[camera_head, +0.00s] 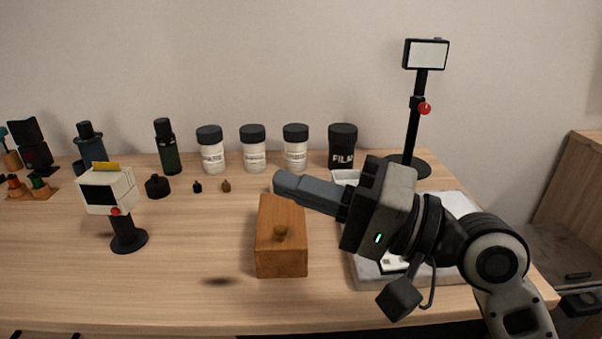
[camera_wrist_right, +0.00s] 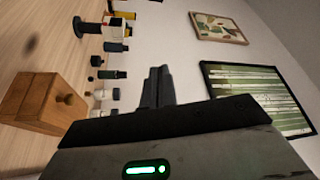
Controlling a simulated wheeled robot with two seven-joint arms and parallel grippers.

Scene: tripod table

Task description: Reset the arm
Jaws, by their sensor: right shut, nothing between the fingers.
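My right gripper (camera_head: 278,183) reaches in from the right in the head view, above the table and over the back of a small wooden box. Its fingers are shut and empty, pointing left; they also show in the right wrist view (camera_wrist_right: 157,85). My left gripper is not in view.
Several white jars (camera_head: 254,158) and a black film canister (camera_head: 342,150) line the back. A small retro-monitor figure (camera_head: 108,190) stands at left. A light on a black stand (camera_head: 413,130) rises behind my right arm. A pale tray (camera_head: 455,270) lies under the arm. The table's front left is clear.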

